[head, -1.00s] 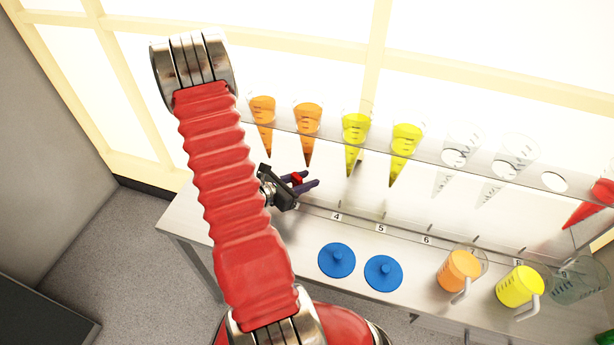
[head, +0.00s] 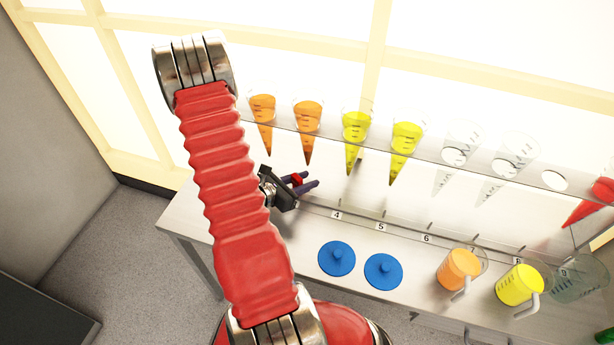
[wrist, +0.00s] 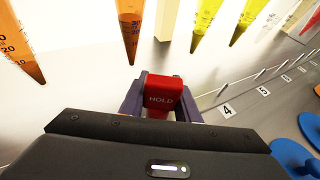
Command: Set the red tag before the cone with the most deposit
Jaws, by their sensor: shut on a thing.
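My gripper (head: 301,183) is shut on the red tag (head: 297,179), left of the number 4 label on the bench. In the wrist view the red tag (wrist: 160,95) reads "HOLD" and sits between the fingers of my gripper (wrist: 160,100). Cones hang in the rack above: an orange cone (head: 263,120), a second orange cone (head: 308,125), a yellow cone (head: 355,135) and another yellow cone (head: 405,145). Dark deposit shows in the tips of the orange cones in the wrist view (wrist: 131,45). My arm hides the bench and any cones further left.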

